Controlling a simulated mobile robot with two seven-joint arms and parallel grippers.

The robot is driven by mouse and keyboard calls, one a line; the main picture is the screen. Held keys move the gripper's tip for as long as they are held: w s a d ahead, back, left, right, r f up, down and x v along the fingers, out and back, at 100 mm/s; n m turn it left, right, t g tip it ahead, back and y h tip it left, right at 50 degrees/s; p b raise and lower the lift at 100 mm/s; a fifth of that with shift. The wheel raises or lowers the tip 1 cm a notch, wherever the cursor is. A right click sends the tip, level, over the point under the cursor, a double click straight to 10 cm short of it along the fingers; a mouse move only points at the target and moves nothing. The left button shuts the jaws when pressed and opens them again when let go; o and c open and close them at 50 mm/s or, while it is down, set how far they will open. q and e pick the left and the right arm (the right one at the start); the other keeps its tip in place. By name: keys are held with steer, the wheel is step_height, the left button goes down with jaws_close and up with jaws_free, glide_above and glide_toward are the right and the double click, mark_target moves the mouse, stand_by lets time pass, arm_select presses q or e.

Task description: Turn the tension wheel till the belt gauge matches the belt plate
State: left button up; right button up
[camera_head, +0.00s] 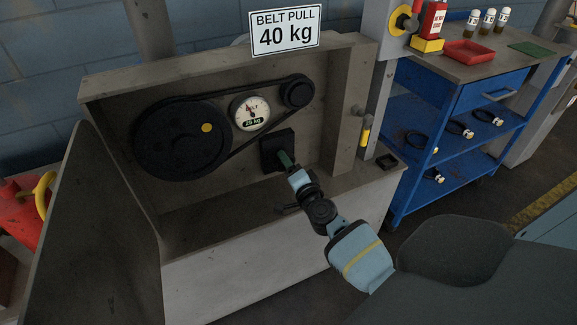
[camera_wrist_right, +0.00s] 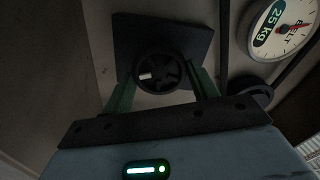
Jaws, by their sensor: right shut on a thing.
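The belt plate (camera_head: 286,31) is a white sign on top of the housing and reads BELT PULL 40 kg. The round belt gauge (camera_head: 250,113) sits inside the belt loop. Its label is small there and looks like 20 kg; in the right wrist view the gauge (camera_wrist_right: 284,27) reads 25 kg, with a red needle. The tension wheel (camera_wrist_right: 158,74) is small, dark and spoked, with a white mark, in front of a dark square block (camera_head: 270,153). My right gripper (camera_head: 286,160) is shut on the wheel, its green fingers on either side. My left gripper is out of view.
The black belt (camera_head: 258,137) runs round a large pulley (camera_head: 180,140) and a small pulley (camera_head: 297,92), above and left of my right gripper. An open panel (camera_head: 105,230) stands at left. A blue cart (camera_head: 470,95) with bottles and a red tray stands at right.

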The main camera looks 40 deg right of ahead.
steer(key=shift+a+f+m, duration=0.1)
steer(key=shift+m, duration=5.2)
steer(key=shift+f+m, duration=0.1)
steer(key=shift+m, duration=5.2)
steer(key=o, duration=1)
steer(key=shift+c, duration=0.2)
steer(key=v, duration=0.7)
steer(key=shift+s+a+p, duration=0.15)
steer(key=shift+s+p, duration=0.25)
